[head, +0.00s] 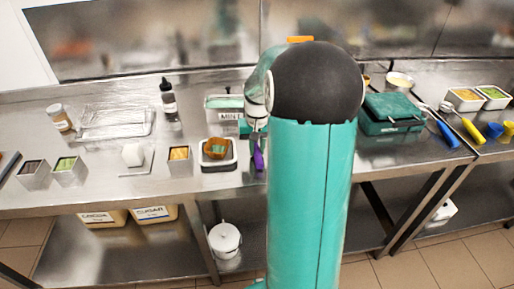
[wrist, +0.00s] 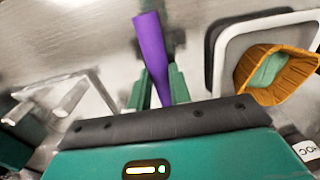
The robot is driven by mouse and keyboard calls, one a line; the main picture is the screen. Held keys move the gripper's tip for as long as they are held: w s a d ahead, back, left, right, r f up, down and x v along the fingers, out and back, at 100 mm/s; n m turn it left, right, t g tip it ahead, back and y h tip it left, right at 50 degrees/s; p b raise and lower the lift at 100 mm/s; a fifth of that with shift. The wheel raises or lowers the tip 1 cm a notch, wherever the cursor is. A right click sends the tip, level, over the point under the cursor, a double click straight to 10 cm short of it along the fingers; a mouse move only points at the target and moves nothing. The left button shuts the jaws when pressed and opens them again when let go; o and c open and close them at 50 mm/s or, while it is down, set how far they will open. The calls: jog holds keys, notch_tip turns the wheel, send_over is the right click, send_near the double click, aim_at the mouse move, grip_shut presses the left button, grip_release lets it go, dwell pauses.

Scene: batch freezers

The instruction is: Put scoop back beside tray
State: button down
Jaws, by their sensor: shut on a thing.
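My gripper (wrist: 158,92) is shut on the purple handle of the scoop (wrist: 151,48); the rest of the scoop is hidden. In the head view the purple handle (head: 258,160) shows just left of my teal arm, near the front of the steel table. A pale tray with a dark rim (head: 219,166) sits just left of my gripper there, with an orange fluted cup (head: 215,148) holding something green on it. In the wrist view the tray (wrist: 232,47) is at the upper right, apart from the handle. I cannot tell whether the scoop touches the table.
A tub marked MINT (head: 228,116) stands behind the tray. A small steel container (head: 180,161) stands left of it. A dark bottle (head: 169,99) and a clear tray (head: 115,122) are further left. A teal box (head: 392,114) stands right of my arm, which hides the table's middle.

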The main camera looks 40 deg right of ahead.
jog(key=shift+f, duration=0.2)
jog(key=c, duration=1.3)
grip_release()
jog(key=shift+f, duration=0.1)
notch_tip(320, 180, up, 12)
jog(key=r, duration=0.1)
jog(key=s+a+r+n+t+h, duration=0.1)
jog(key=s+a+r+n, duration=0.15)
jog(key=a, duration=0.85)
jog(key=s+a+n+t, duration=0.1)
jog(key=s+a, duration=0.3)
jog(key=a, duration=0.2)
jog(key=s+a+n+t, duration=0.2)
jog(key=s+a, duration=0.1)
jog(key=a, duration=0.3)
jog(key=s+a+n+t, duration=0.1)
jog(key=s+a, duration=0.3)
jog(key=a, duration=0.2)
jog(key=shift+s+a+t+y, duration=0.15)
jog(key=shift+s+t+y, duration=0.15)
jog(key=shift+s+y, duration=0.1)
